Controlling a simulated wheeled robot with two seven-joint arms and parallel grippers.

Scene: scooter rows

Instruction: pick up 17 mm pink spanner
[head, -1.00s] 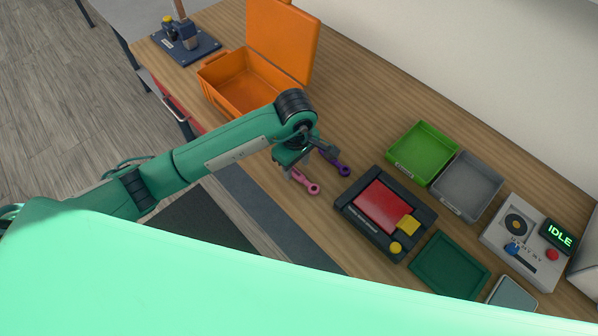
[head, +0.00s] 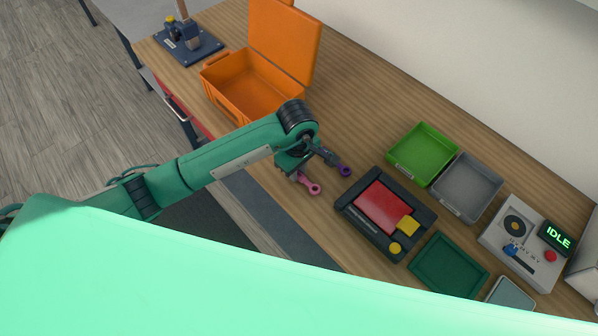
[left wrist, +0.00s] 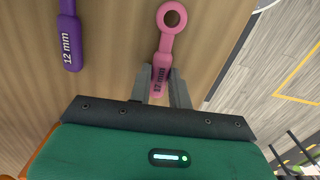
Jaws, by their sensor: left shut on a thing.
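The pink spanner (head: 311,185) has its ring end sticking out of my left gripper (head: 301,175) above the wooden bench. In the left wrist view the pink spanner (left wrist: 168,35) lies with its handle between the two grey fingers (left wrist: 161,80), which are shut on it. The print on its handle is partly covered and hard to read. A purple spanner (head: 344,170) lies beside it, partly hidden by my arm; in the left wrist view the purple spanner (left wrist: 69,35) is marked 12 mm and is apart from the fingers. My right gripper is not in view.
An open orange case (head: 215,80) stands behind the arm. A black unit with a red panel (head: 380,203), a green tray (head: 422,150), a grey tray (head: 468,185) and a dark green tray (head: 447,265) are to the right. A control box (head: 520,245) reads IDLE.

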